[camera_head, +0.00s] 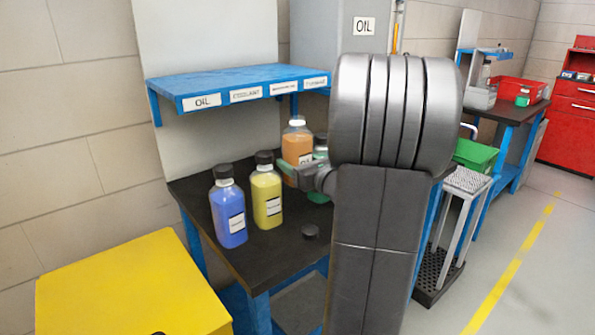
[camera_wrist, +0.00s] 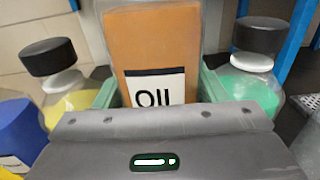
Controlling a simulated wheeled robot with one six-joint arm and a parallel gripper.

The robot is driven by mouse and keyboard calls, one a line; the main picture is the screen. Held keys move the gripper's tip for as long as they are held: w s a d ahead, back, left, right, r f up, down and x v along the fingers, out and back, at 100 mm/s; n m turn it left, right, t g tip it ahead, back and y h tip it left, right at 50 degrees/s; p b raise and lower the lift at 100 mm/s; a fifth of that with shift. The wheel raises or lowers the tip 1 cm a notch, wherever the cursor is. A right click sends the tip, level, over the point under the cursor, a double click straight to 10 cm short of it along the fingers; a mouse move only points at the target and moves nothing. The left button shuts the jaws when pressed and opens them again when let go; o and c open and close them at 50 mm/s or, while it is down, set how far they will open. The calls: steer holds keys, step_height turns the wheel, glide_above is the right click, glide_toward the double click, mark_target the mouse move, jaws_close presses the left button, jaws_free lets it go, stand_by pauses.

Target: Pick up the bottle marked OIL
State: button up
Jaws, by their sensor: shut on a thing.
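The orange bottle marked OIL (camera_head: 296,146) has a white cap and stands above the dark bench top in the head view, behind the blue and yellow bottles. In the wrist view the OIL bottle (camera_wrist: 160,50) is upright, its label facing me, between the two green finger pads. My gripper (camera_head: 296,173) is shut on it, around its lower part. It also shows in the wrist view (camera_wrist: 155,95). The bottle's base is hidden, so I cannot tell whether it touches the bench.
A blue bottle (camera_head: 228,212) and a yellow bottle (camera_head: 266,195) stand to the left on the bench (camera_head: 265,262). A green bottle (camera_head: 321,150) is close on the right, partly hidden. A blue shelf (camera_head: 235,82) hangs above.

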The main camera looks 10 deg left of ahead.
mark_target(303, 131)
steer(key=shift+r+p, duration=0.95)
steer(key=shift+r, duration=3.45)
steer(key=shift+r, duration=0.15)
